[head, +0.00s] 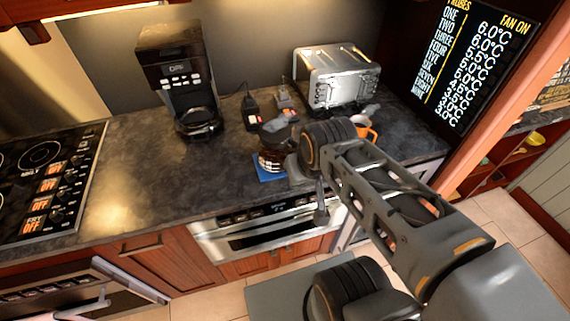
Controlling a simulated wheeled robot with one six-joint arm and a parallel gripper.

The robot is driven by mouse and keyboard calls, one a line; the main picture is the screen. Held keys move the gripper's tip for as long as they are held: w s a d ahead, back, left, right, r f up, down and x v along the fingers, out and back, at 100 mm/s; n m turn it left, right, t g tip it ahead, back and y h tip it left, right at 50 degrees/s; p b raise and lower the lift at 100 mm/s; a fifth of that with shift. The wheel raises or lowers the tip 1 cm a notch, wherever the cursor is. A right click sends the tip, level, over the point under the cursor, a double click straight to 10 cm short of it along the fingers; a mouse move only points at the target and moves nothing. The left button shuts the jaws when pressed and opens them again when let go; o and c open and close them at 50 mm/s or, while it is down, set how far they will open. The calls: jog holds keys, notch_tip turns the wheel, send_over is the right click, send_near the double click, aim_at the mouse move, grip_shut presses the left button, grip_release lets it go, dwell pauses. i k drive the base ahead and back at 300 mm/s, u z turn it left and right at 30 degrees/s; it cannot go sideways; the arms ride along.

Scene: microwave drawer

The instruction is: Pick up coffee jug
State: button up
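The coffee jug (270,160), dark glass with brown contents, stands on a blue mat (262,175) on the dark counter. My gripper (284,147) is at the jug's right side, with my arm reaching in from the lower right. The gripper and wrist hide the jug's right side and its handle. The fingertips are small and overlap the jug in this view, so I cannot tell whether they are open or shut, or whether they touch it.
A black coffee maker (183,85) stands back left of the jug. A silver toaster (338,78) is at the back right, with an orange mug (364,128) in front. Small dark items (250,110) stand behind the jug. The counter (130,180) is clear to the left.

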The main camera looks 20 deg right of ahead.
aim_at(272, 158)
jog(key=u, duration=2.45)
jog(key=k, duration=0.8)
jog(key=z, duration=0.1)
